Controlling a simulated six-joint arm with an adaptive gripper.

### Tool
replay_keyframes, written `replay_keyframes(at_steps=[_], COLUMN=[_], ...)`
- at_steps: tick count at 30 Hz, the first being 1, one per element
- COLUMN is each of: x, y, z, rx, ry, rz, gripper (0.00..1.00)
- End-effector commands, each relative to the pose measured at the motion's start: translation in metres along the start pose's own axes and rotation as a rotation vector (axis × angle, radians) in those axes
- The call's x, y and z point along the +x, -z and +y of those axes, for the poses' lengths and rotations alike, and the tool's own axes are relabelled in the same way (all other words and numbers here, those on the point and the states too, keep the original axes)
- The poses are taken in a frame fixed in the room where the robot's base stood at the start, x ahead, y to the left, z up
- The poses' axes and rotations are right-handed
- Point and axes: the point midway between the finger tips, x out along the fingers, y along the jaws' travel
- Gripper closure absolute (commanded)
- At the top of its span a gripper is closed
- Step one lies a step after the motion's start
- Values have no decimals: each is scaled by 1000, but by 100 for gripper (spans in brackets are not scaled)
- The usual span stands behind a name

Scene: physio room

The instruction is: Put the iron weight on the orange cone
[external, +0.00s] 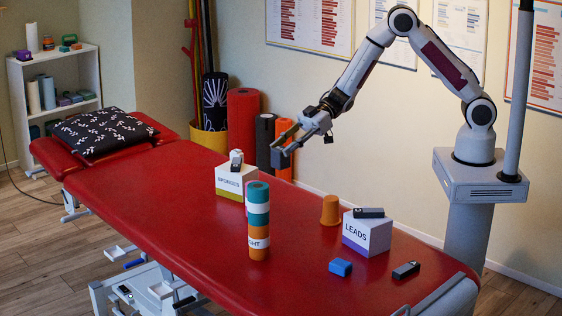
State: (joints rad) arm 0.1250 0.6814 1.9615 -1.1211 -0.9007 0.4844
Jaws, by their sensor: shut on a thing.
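My gripper (284,146) is raised above the far side of the red treatment table, apart from everything on it. Its fingers are shut on a small dark grey piece (280,158), which I take to be the iron weight. Its outline is hard to separate from the grey fingers. The orange cone (330,210) stands on the table, to the right of and below my gripper in the picture. It looks like a short cup with a flat, narrower top, and nothing is on it.
A white LEADS box (367,236) with a dark block (368,212) on top stands right of the cone. A teal and orange column (258,222) and a SPONGES box (230,183) stand left. A blue block (341,267) and dark block (406,270) lie in front on the red table (170,215).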

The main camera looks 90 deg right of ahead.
Motion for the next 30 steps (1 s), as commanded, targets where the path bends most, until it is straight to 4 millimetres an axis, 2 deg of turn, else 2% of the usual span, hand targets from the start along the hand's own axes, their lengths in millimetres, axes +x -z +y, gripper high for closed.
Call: replay_keyframes(at_steps=[8,15,22,30], x=[-43,-74,-89,-93], y=[1,-8,-19,-20], z=[-26,-72,-112,-123], rx=[-49,-107,-154,-168], ry=[116,259,373,402], rz=[4,3,3,3], gripper=[100,100,100,100])
